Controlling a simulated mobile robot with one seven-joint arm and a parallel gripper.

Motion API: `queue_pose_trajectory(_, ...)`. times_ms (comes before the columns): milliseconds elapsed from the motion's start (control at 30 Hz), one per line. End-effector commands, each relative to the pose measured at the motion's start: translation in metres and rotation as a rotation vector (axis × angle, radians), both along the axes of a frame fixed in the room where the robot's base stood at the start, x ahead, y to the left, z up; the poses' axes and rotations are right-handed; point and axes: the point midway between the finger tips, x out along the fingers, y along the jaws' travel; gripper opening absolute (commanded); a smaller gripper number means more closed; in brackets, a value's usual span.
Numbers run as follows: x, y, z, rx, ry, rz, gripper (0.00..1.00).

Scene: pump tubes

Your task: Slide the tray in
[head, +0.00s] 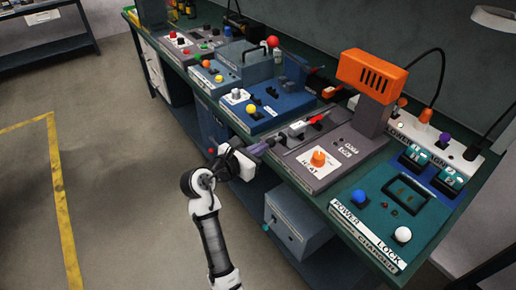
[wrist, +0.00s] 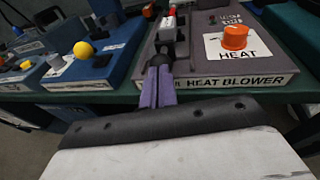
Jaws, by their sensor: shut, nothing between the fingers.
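The heat blower (head: 330,165) is a grey machine with an orange HEAT knob (head: 318,158) and an orange blower head (head: 372,75). What looks like its tray (head: 298,128) is a narrow slide on its left side, with a pale block and a red piece on it; it also shows in the wrist view (wrist: 168,35). A dark knob at the tray's near end lies just ahead of my fingertips. My gripper (head: 268,144) is shut and empty at the machine's front edge. Its purple fingers (wrist: 158,72) point at that knob; I cannot tell whether they touch it.
A blue device with a yellow knob (head: 251,108) stands left of the blower. A teal charger box (head: 385,210) with blue and white knobs stands right. A grey box (head: 297,222) sits on the lower shelf. The floor at left is open.

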Motion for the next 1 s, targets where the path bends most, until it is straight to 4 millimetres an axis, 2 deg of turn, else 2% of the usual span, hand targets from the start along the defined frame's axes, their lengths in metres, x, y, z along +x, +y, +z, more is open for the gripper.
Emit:
queue_pose_trajectory(200,0.024,-0.035,0.008,-0.003,0.005,-0.008,0.00)
queue_pose_trajectory(500,0.067,-0.094,0.006,-0.001,0.004,-0.006,0.00)
queue_pose_trajectory(600,0.077,-0.107,0.004,-0.001,0.002,-0.004,0.00)
queue_pose_trajectory(733,0.082,-0.114,0.001,0.001,0.000,-0.002,0.00)
queue_pose_trajectory(1000,0.083,-0.116,0.002,0.000,-0.004,-0.004,0.00)
